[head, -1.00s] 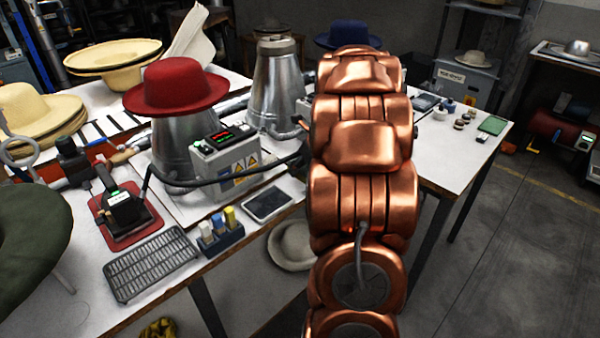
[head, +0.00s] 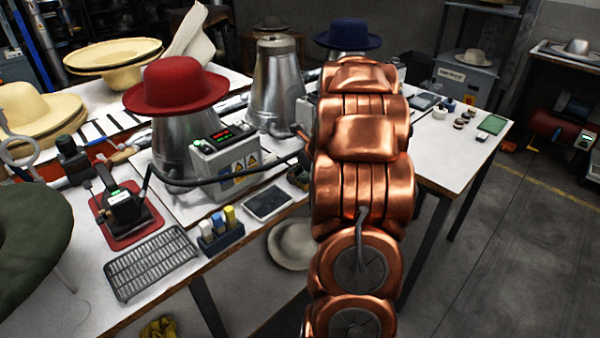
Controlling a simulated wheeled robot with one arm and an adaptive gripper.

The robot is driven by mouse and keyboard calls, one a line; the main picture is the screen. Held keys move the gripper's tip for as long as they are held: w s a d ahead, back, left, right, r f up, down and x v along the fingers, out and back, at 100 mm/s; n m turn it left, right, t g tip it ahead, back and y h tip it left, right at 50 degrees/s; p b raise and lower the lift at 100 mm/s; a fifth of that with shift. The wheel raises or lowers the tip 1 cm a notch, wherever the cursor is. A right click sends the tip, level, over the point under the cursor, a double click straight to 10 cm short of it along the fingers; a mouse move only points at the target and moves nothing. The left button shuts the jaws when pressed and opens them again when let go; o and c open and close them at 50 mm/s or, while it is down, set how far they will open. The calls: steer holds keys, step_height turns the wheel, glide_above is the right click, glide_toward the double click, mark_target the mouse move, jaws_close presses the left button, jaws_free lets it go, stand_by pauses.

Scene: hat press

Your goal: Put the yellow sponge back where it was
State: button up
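My copper-coloured arm fills the middle right of the head view and hides part of the table behind it. My gripper is not visible, so I cannot see whether it holds anything. I cannot make out a clear yellow sponge. A small yellow piece (head: 230,214) stands upright in a dark blue holder (head: 222,243) beside blue and white pieces at the table's front edge. A crumpled yellow thing (head: 158,328) lies low at the bottom edge, cut off by the frame.
A red hat (head: 176,84) sits on a metal cone behind a grey control box (head: 226,160). A wire rack (head: 150,262), a red-based device (head: 125,212) and a dark tablet (head: 268,202) lie near the front edge. A small dark container (head: 298,178) stands beside my arm.

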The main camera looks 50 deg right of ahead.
steer(key=o, duration=0.3)
steer(key=shift+o, duration=0.2)
steer(key=v, duration=1.2)
steer(key=s+a+n+g+y, duration=0.1)
steer(key=s+a+n+g, duration=0.15)
steer(key=a+n, duration=0.9)
steer(key=s+a+n+g+y, duration=0.1)
steer(key=s+a+n+g, duration=0.35)
steer(key=a, duration=1.15)
steer(key=s+a+f+n+h, duration=0.1)
steer(key=s+a+n, duration=0.4)
steer(key=s+n, duration=0.3)
steer(key=s+a+f+n, duration=0.1)
steer(key=s+a+n, duration=0.4)
steer(key=s+n, duration=0.4)
steer(key=n, duration=0.3)
steer(key=shift+s+g+h, duration=0.15)
steer(key=shift+g+h, duration=0.25)
